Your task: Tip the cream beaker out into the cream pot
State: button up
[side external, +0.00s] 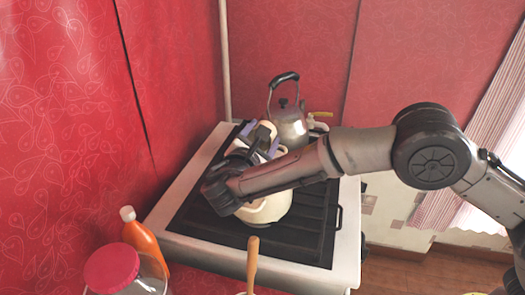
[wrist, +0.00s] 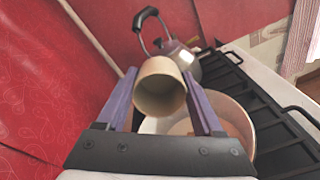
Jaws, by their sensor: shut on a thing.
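My gripper (wrist: 160,100) is shut on the cream beaker (wrist: 159,91), with a purple finger on each side of it. In the wrist view the beaker's open mouth faces the camera, and no contents show inside the part I can see. The cream pot (wrist: 235,110) is just beyond and below the beaker, a wide open vessel on the stove. In the side external view the pot (side external: 268,208) is partly hidden behind my arm, and the beaker (side external: 267,130) shows as a small cream patch above it. The beaker appears tilted over the pot.
A metal kettle (side external: 290,124) stands behind the pot on the black stove grate (side external: 302,232). An orange bottle (side external: 145,240) and a red-lidded jar (side external: 112,268) are at the front left. A wooden handle (side external: 252,262) sticks up at the front. Red walls close off the left and back.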

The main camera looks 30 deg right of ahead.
jog(key=shift+w+d, duration=0.1)
jog(key=shift+d, duration=0.05)
jog(key=shift+r+g+y, duration=0.1)
jog(key=shift+g+y, duration=0.5)
notch_tip(320, 180, down, 5)
jog(key=r+g+y, duration=0.2)
jog(key=g+y, duration=0.1)
jog(key=r+g+y, duration=0.3)
jog(key=shift+a+r+g+y, duration=0.2)
jog(key=shift+g+y, duration=0.1)
jog(key=shift+y, duration=0.1)
jog(key=r+g+y, duration=0.1)
jog(key=y, duration=0.1)
jog(key=r+g+y, duration=0.1)
jog(key=g, duration=0.1)
jog(key=shift+d+r+g+y, duration=0.3)
jog(key=shift+d+r+y, duration=0.1)
